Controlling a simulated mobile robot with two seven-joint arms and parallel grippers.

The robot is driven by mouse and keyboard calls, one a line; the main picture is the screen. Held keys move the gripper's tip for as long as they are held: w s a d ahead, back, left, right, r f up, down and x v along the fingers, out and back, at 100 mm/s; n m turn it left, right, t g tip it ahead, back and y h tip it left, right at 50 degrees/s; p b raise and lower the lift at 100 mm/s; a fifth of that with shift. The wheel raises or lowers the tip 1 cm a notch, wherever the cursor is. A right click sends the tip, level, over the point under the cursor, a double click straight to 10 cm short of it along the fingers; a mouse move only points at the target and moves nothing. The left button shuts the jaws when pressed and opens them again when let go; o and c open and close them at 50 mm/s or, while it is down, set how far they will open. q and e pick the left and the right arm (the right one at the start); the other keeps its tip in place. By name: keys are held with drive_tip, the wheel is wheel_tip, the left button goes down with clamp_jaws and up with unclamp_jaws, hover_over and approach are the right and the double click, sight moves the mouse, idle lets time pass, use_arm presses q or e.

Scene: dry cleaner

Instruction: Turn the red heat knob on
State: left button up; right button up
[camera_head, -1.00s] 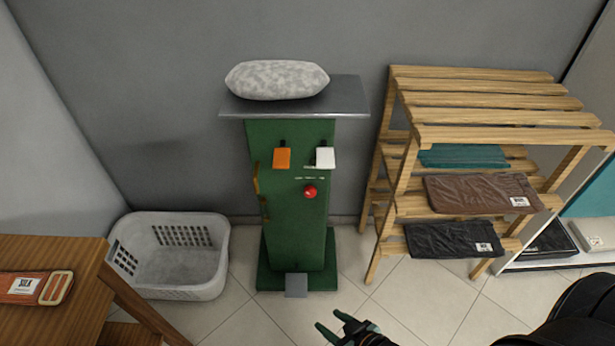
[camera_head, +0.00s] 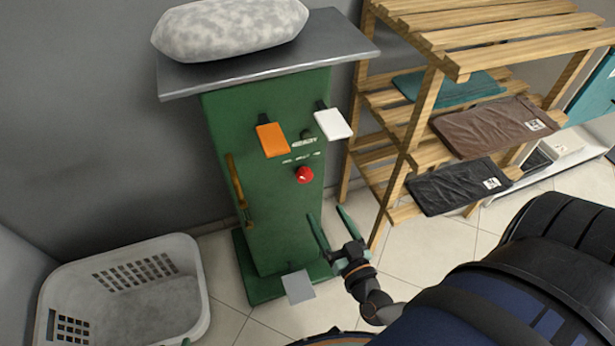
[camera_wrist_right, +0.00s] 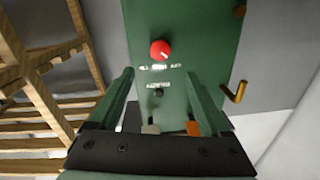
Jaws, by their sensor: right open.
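The red heat knob (camera_head: 304,175) is on the front of the green pressing machine (camera_head: 280,215), below its orange and white levers. It also shows in the right wrist view (camera_wrist_right: 160,50), with a white mark on its face and small white lettering beside it. My right gripper (camera_head: 328,229) is open and empty, with its two green fingers apart, below and to the right of the knob in the head view. In the right wrist view the knob lies beyond the fingertips, between their lines and clear of them.
An orange lever (camera_head: 272,140) and a white lever (camera_head: 333,124) stick out above the knob. A brass hook (camera_head: 236,184) is at the machine's left edge. A wooden rack (camera_head: 428,95) stands close on the right. A white basket (camera_head: 190,262) sits on the floor at left.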

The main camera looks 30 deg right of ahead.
sight(306, 178)
drive_tip(key=w, duration=0.3)
drive_tip(key=w+d+b, duration=0.1)
drive_tip(key=w, duration=0.3)
drive_tip(key=w+d, duration=0.1)
drive_tip(key=w, duration=0.3)
drive_tip(key=shift+w+d, duration=0.1)
drive_tip(key=shift+w, duration=0.55)
clamp_jaws()
